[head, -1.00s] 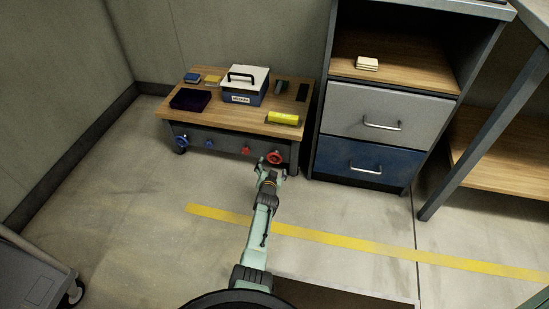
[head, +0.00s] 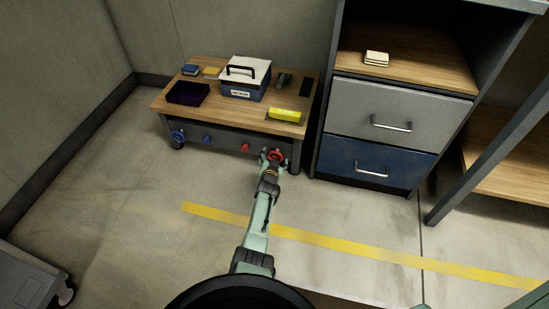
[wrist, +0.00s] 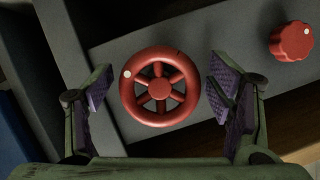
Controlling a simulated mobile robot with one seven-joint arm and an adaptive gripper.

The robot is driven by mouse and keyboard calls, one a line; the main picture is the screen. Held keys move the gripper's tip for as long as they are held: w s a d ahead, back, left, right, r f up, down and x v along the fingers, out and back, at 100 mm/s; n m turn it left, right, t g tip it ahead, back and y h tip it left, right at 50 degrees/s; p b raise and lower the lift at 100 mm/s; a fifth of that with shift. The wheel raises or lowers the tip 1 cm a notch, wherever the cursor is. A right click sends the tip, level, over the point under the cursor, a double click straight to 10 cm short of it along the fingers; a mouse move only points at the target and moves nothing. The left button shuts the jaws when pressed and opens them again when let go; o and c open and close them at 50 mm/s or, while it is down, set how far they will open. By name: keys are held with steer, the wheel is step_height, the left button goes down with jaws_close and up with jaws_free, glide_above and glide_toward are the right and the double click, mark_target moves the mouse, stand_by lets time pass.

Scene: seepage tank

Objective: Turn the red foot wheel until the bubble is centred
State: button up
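The red foot wheel (wrist: 160,87) fills the middle of the wrist view, a spoked ring with a pale dot on its upper left rim. In the head view the red wheel (head: 277,154) is at the right end of the low table's front. My gripper (wrist: 160,85) is open, one padded finger on each side of the wheel, with a visible gap to the rim on both sides. In the head view my gripper (head: 270,160) partly covers the wheel. A yellow level-like block (head: 285,114) lies on the tabletop above; no bubble can be made out.
A smaller red knob (wrist: 291,41) is near the wheel. A blue wheel (head: 178,136) and blue knob (head: 207,140) are further left. The low table (head: 225,118) also carries a toolbox (head: 245,79). A drawer cabinet (head: 383,130) stands close on the right.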

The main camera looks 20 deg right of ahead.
steer(key=c, duration=1)
steer(key=shift+o, duration=0.2)
steer(key=shift+d+r+n+p, duration=0.1)
steer(key=shift+r+n+p, duration=0.2)
steer(key=shift+p, duration=0.2)
steer(key=shift+d+f+n+g+h+p, duration=0.1)
steer(key=shift+f+n+g+h+p, duration=0.15)
steer(key=shift+n+g+h, duration=0.6)
steer(key=shift+n, duration=0.35)
steer(key=o, duration=1.2)
steer(key=shift+t, duration=0.25)
steer(key=shift+c, duration=0.2)
